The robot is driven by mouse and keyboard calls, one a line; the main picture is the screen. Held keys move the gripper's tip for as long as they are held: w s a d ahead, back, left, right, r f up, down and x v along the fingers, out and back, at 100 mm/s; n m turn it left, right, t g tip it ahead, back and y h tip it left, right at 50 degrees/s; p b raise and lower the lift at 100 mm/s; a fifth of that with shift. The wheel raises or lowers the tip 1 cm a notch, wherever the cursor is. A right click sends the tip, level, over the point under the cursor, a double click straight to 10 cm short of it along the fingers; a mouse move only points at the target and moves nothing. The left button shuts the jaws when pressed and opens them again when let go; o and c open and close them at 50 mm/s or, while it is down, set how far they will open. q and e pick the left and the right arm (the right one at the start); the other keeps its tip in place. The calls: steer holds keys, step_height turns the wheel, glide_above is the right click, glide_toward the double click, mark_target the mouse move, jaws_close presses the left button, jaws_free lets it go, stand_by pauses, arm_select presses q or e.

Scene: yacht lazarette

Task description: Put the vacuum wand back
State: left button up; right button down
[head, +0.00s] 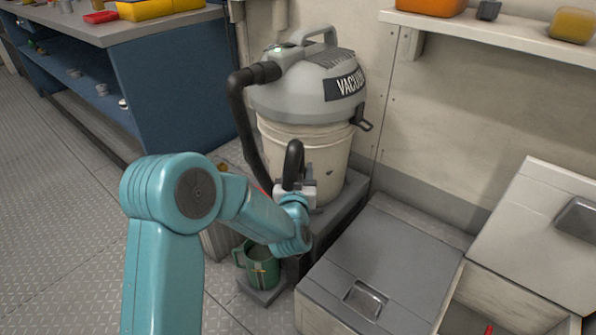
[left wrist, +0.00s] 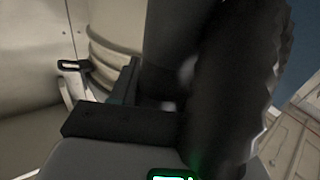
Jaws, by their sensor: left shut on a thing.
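The grey vacuum (head: 310,85) with its cream bucket stands on a low grey plinth. Its black hose (head: 243,125) leaves the top left and drops behind my left arm. My left gripper (head: 294,190) is in front of the bucket, shut on a black tubular piece (head: 293,160) that looks like the vacuum wand. In the left wrist view, the dark wand (left wrist: 230,80) fills the centre and right, close to the camera. The wand's lower part is hidden by my arm in the head view. My right gripper is not in view.
A green mug-like container (head: 262,268) sits low beside the plinth. A closed grey-lidded locker (head: 385,270) is at the lower right, with a raised lid (head: 535,235) beyond it. A blue workbench (head: 170,85) is at the left. The metal floor (head: 60,190) at left is clear.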

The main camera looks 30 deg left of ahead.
arm_select(q)
steer(key=shift+f, duration=0.15)
stand_by(0.3)
step_height(320, 180, down, 3)
steer(key=shift+r+b, duration=0.2)
steer(key=shift+b, duration=0.6)
steer(key=o, duration=1.1)
steer(key=shift+f, duration=0.1)
